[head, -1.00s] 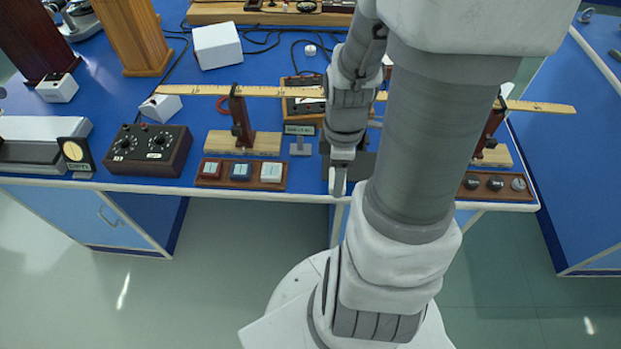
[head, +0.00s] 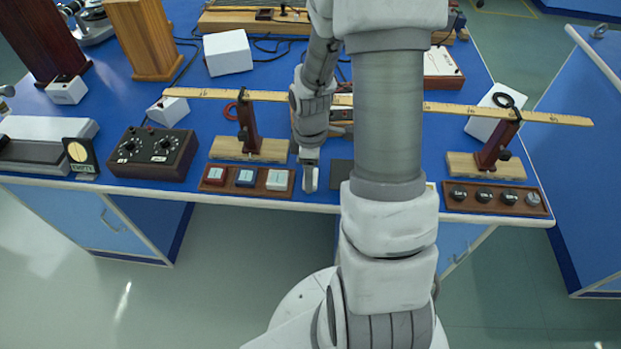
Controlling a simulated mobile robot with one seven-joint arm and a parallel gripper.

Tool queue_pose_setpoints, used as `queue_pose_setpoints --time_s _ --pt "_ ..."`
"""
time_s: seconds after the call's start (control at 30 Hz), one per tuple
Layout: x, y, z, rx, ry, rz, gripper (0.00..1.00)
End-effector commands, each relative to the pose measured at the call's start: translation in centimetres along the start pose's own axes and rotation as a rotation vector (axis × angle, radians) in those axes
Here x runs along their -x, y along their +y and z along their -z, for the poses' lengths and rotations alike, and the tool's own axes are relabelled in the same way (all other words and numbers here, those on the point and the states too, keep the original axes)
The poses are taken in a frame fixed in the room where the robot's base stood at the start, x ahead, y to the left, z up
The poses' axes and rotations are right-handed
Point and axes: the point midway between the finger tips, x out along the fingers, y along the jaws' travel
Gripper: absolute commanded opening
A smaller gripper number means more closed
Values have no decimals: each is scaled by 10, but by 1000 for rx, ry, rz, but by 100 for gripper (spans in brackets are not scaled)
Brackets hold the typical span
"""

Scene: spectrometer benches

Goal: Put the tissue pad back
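I cannot pick out the tissue pad for certain in the head view. My gripper (head: 310,179) points down just right of this tray, near the front edge. It shows as one narrow grey shape, so its opening and anything between its fingers cannot be made out. A dark grey flat patch (head: 341,173) lies right of it, partly behind my arm.
A long wooden rule (head: 215,93) spans two stands, behind my gripper. A dark dial box (head: 153,152) stands left of the tray. A second tray (head: 455,203) with several round black-topped pieces lies at the right front. My arm hides the bench's middle.

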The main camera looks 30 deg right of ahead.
Motion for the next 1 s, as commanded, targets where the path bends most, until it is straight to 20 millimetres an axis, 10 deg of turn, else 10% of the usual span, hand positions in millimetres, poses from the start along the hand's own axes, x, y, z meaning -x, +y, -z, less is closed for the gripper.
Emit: queue_pose_setpoints --time_s 0.5,0.53,0.6,0.7,1.0 --pt "-25 0 0 0 0 1 6" --pt "-24 0 0 0 0 0 71" --pt "-24 0 0 0 0 0 83" --pt "-24 0 0 0 0 0 97" --pt "-22 0 0 0 0 0 97"
